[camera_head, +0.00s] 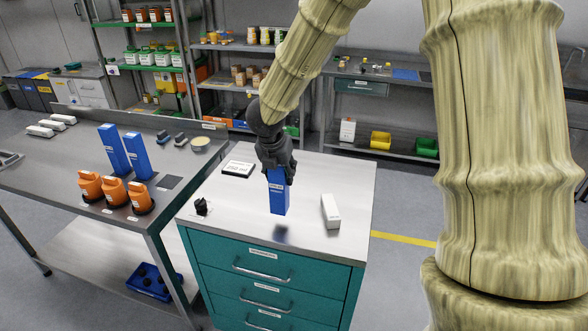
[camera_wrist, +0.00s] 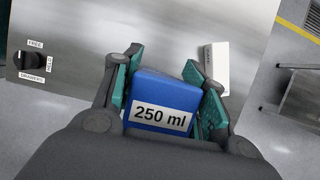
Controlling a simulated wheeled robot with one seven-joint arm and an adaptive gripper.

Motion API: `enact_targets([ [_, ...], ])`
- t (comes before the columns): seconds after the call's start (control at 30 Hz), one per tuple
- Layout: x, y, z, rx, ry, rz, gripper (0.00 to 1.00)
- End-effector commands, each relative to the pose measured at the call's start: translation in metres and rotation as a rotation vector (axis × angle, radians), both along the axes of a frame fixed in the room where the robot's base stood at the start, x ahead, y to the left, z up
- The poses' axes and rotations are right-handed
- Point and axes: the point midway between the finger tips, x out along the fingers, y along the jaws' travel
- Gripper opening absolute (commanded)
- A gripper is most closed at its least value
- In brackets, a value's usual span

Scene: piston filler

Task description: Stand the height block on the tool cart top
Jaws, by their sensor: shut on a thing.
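The height block (camera_head: 279,197) is a tall blue block held upright under my gripper (camera_head: 275,166). In the wrist view the block (camera_wrist: 160,103) carries a white label reading "250 ml". My gripper (camera_wrist: 163,90) is shut on its upper part, with green pads on both sides. The block is over the grey tool cart top (camera_head: 245,222). A dark shadow lies on the top in front of the block, so its lower end looks a little above the surface, but the exact gap is hard to tell.
On the cart top are a white box (camera_head: 331,211) at right, a small black switch (camera_head: 202,206) at left and a flat scale-like device (camera_head: 239,168) at back. The bench (camera_head: 60,165) at left holds two blue blocks (camera_head: 137,156) and orange bottles (camera_head: 114,190).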

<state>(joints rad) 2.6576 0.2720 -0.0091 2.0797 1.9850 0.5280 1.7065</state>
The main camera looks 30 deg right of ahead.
Motion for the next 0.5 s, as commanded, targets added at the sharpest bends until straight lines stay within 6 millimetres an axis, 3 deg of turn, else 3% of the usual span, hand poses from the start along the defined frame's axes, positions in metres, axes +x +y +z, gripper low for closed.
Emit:
enact_targets([
  [0.2,0.015,-0.041,-0.001,0.0,0.0,-0.004,0.12],
  [0.5,0.022,-0.061,-0.008,-0.001,0.002,-0.003,0.12],
])
